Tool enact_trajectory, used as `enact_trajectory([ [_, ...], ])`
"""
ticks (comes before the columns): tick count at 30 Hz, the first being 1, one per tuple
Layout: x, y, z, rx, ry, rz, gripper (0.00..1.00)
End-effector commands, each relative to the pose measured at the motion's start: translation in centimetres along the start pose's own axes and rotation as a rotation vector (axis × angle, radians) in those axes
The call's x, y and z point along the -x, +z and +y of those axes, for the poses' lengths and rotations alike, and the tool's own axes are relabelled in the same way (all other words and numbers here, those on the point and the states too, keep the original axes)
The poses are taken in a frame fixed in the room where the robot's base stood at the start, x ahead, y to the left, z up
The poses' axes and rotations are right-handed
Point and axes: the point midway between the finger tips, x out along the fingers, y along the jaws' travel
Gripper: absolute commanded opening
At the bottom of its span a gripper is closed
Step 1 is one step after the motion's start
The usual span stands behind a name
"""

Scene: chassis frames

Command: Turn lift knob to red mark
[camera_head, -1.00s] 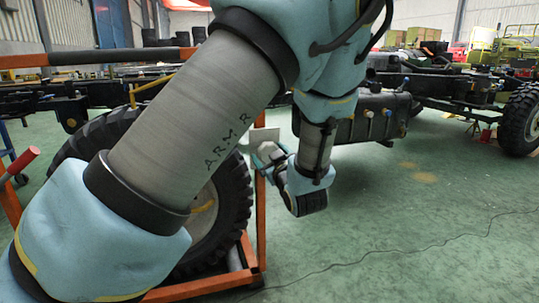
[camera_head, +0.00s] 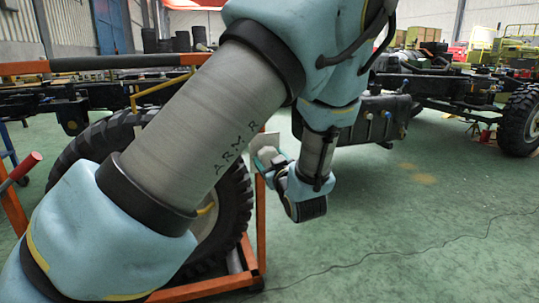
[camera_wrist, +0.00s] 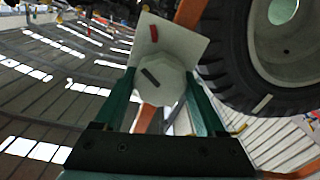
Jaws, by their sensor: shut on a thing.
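The lift knob (camera_wrist: 158,84) is a pale, many-sided knob with a dark line on its face, seen in the wrist view. It sits in front of a white square plate (camera_wrist: 176,43). A short red mark (camera_wrist: 154,33) is on the plate above the knob. The dark line slants from upper left to lower right and does not point at the red mark. My gripper (camera_wrist: 160,76) has its teal fingers on either side of the knob, shut on it. In the head view my gripper (camera_head: 265,160) is at the plate (camera_head: 265,144); the knob is hidden there.
An orange frame (camera_head: 261,225) carries the plate. A large black tire (camera_head: 237,205) stands within the frame, partly behind my arm. A truck chassis (camera_head: 445,103) stands behind at right. The green floor (camera_head: 400,230) at right is clear apart from a thin cable.

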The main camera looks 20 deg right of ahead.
Motion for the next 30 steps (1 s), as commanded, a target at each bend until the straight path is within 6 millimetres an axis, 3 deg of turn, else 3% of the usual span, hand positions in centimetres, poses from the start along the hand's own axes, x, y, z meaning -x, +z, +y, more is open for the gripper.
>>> enact_trajectory([
  [18,-0.02,-0.33,0.03,-0.428,-0.002,-0.002,0.17],
  [30,-0.04,-0.05,-0.02,-0.532,-0.003,0.0,0.17],
])
